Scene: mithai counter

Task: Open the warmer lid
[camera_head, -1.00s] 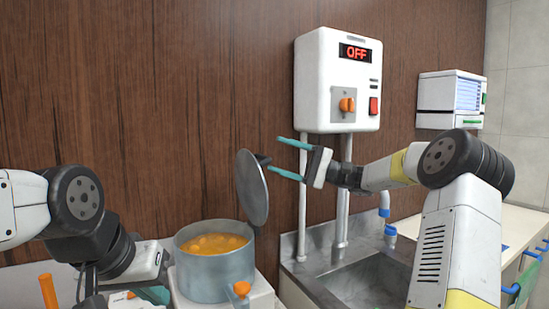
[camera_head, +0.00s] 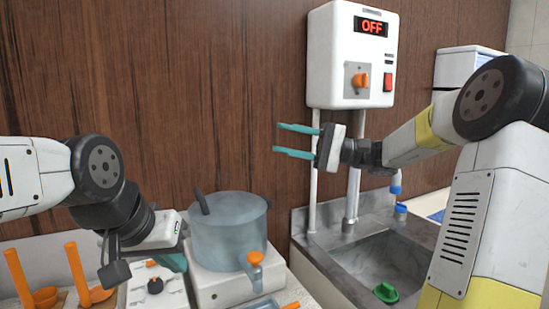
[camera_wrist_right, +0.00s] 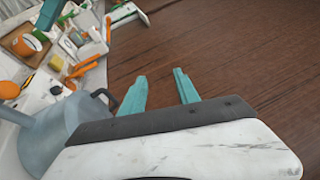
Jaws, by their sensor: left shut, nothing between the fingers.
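The warmer is a grey metal pot (camera_head: 230,244) on a white base. Its lid (camera_head: 232,205) lies shut over the top, with a dark handle (camera_head: 202,203) standing up at the left side. The pot also shows at the left of the right wrist view (camera_wrist_right: 45,142). My right gripper (camera_head: 284,141) is open and empty, up and to the right of the pot, in front of the wooden wall. Its two teal fingers (camera_wrist_right: 158,90) are apart in the right wrist view. My left gripper (camera_head: 172,262) is shut and empty, low beside the pot's left side and partly hidden.
An orange tap (camera_head: 254,262) sits on the pot's front. A white control box (camera_head: 350,60) reading OFF hangs on the wall, with pipes below. A metal sink (camera_head: 375,262) with a green object (camera_head: 386,292) is at right. Orange-handled tools (camera_head: 76,275) stand at left.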

